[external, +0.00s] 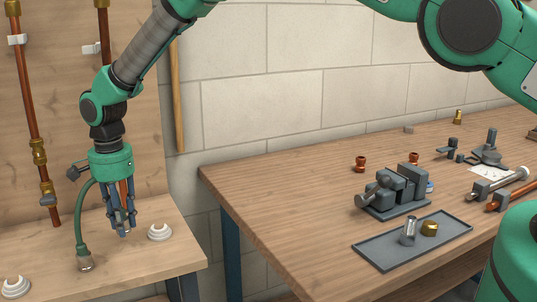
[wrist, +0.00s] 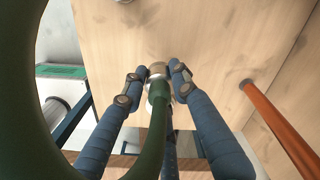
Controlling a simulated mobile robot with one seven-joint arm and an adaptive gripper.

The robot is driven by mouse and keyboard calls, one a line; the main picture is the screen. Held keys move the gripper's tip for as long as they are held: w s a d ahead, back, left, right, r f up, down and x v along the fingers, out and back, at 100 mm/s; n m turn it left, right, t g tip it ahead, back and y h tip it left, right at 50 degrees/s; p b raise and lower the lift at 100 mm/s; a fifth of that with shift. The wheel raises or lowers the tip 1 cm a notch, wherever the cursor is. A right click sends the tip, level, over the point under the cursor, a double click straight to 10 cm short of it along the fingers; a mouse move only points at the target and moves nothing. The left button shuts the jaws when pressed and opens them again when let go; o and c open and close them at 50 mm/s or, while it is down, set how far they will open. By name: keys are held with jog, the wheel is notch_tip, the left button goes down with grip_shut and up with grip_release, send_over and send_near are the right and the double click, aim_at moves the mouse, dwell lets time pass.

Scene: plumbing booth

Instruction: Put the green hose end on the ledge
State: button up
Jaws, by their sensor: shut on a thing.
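My gripper (external: 122,230) points down over the right part of the wooden ledge (external: 150,262), its fingertips close above the surface beside a white ring fitting. In the wrist view, my gripper (wrist: 156,82) is shut on the green hose end (wrist: 157,72), with its silver-coloured nut between the fingertips. The green hose (wrist: 156,115) runs back from there and a large loop fills the left edge. In the external view, the hose (external: 78,222) bends down left of my gripper to a metal fitting (external: 85,264) at the ledge. The external view does not clearly show the held end or whether it touches the ledge.
White ring fittings sit on the ledge at its right (external: 160,233) and front left (external: 14,287). A copper pipe (external: 29,100) with brass fittings runs down the back board. The workbench (external: 270,205) at right carries a vise (external: 395,188) and a grey tray (external: 375,252).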

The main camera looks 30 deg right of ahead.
aim_at(125, 244)
jog(key=shift+w+a, duration=0.1)
jog(key=shift+w+a, duration=0.1)
jog(key=shift+w, duration=0.05)
jog(key=shift+f, duration=1.8)
jog(key=shift+f, duration=0.1)
jog(key=o, duration=1.2)
jog(key=shift+r, duration=0.2)
notch_tip(125, 244, up, 12)
jog(key=shift+f, duration=0.1)
